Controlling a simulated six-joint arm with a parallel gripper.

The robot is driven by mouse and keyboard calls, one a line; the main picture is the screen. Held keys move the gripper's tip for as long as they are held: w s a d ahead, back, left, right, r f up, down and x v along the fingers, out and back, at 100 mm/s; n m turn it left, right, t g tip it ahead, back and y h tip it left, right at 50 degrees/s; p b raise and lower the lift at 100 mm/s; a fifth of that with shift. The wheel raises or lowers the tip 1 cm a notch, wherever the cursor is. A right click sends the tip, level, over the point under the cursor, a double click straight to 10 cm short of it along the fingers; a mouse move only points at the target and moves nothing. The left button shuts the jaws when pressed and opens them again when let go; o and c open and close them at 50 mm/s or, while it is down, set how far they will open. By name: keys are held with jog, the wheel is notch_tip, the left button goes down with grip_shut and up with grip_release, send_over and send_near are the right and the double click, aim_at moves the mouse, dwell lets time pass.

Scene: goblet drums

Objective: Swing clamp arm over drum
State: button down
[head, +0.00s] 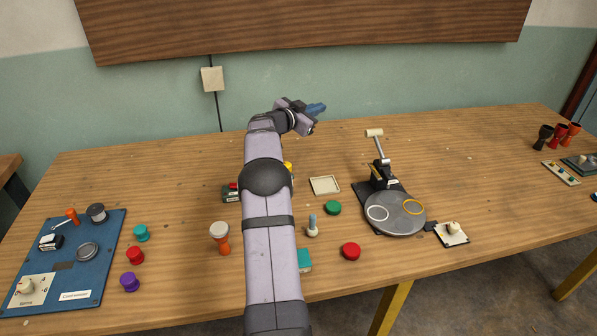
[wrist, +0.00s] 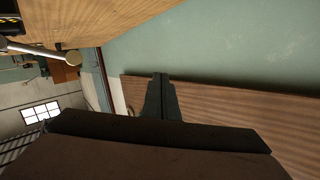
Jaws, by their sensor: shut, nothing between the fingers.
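The clamp arm (head: 380,145) is a thin metal rod with a pale cross-piece at its top. It stands raised and tilted above a black clamp base (head: 383,176), at the back of a grey round plate (head: 394,222) with a white and a yellow ring. No drum stands on the plate. A goblet drum (head: 221,237) with an orange foot and pale head stands left of my arm. My gripper (head: 316,109) is shut and empty, in the air left of the clamp arm and apart from it. My fingers (wrist: 160,78) also show shut in the wrist view.
A blue board (head: 100,262) with small parts lies at left. Red, teal and purple knobs, a green disc (head: 333,208) and a shallow tray (head: 324,185) sit around my arm. A switch plate (head: 452,233) lies right of the round plate. Several goblets (head: 559,133) stand far right.

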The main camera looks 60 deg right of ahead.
notch_tip(320, 180, down, 7)
jog(key=d+n+t+y, duration=0.3)
jog(key=n+t+y, duration=0.1)
jog(key=t, duration=0.2)
jog(key=s+a+f+t+y+p, duration=0.1)
jog(key=s+a+f+t+y, duration=0.1)
jog(key=s+a+f+n+t+y+p, duration=0.1)
jog(key=s+a+f+t+y+p, duration=0.1)
jog(key=s+a+f, duration=0.1)
jog(key=shift+s+a+f+t+y, duration=0.25)
jog(key=shift+t+y, duration=0.05)
jog(key=s+a+t+y+p, duration=0.1)
jog(key=s+a, duration=0.1)
jog(key=s+a+t+y+p, duration=0.1)
jog(key=s+a, duration=0.1)
jog(key=a, duration=0.1)
jog(key=s+a+t+y+p, duration=0.1)
jog(key=a, duration=0.1)
jog(key=shift+s+a+y+p, duration=0.35)
jog(key=shift+s+y, duration=0.05)
jog(key=s+a+r+m+t+y+p, duration=0.1)
jog(key=s+a+r+t+y+p, duration=0.2)
jog(key=s+a+r+t, duration=0.55)
jog(key=w+a+f+g+p, duration=0.1)
jog(key=w+a+g+p, duration=0.2)
jog(key=w+p, duration=0.4)
jog(key=shift+w+a+f, duration=0.15)
jog(key=shift+w+a, duration=0.75)
jog(key=shift+w, duration=1.35)
